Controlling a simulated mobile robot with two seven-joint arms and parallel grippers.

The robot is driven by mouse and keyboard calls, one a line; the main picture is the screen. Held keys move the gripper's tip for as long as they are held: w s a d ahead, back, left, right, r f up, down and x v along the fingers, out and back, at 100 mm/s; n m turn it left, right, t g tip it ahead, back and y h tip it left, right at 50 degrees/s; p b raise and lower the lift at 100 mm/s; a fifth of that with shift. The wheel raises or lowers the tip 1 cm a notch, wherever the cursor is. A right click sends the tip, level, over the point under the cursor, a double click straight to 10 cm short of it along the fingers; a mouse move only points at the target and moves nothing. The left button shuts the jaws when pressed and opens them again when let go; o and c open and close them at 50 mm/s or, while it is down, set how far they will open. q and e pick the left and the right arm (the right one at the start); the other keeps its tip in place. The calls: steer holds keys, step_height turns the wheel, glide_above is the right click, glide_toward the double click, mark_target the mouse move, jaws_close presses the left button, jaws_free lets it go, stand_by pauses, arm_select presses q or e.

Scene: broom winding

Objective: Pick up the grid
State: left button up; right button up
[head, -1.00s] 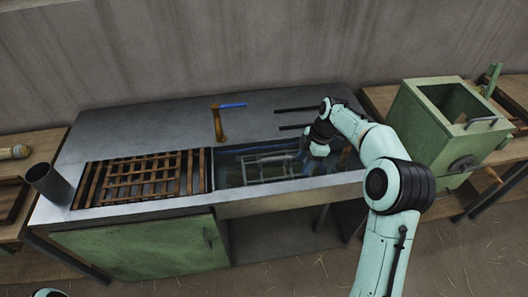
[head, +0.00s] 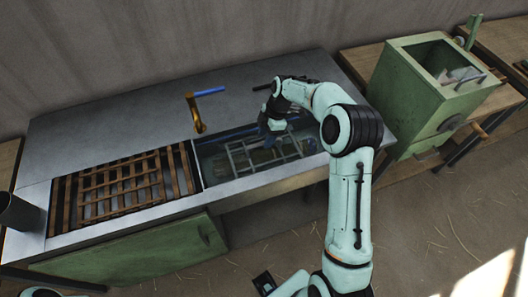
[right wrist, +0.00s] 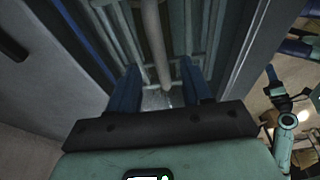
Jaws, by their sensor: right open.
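A grey metal grid (head: 262,156) of crossed bars lies in the sink basin, partly hidden by my right arm. My right gripper (head: 274,126) has open blue fingers and reaches down into the basin at the grid's far side. In the right wrist view, the open fingers (right wrist: 160,88) are on either side of a pale round bar (right wrist: 155,45). Pale grid bars (right wrist: 118,30) run beyond the fingers. I cannot tell whether the fingers touch the grid. My left gripper is out of view.
The basin sits in a metal counter (head: 110,118). A brown slatted rack (head: 122,186) lies left of it, and a brass tap with a blue handle (head: 195,110) stands behind. A dark cylinder (head: 18,213) is at far left. A green box (head: 425,95) stands right.

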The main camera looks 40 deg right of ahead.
steer(key=x, duration=0.5)
steer(key=shift+f, duration=0.2)
steer(key=shift+s, duration=0.1)
steer(key=shift+f, duration=0.25)
stand_by(0.5)
steer(key=shift+r, duration=0.1)
jaws_close()
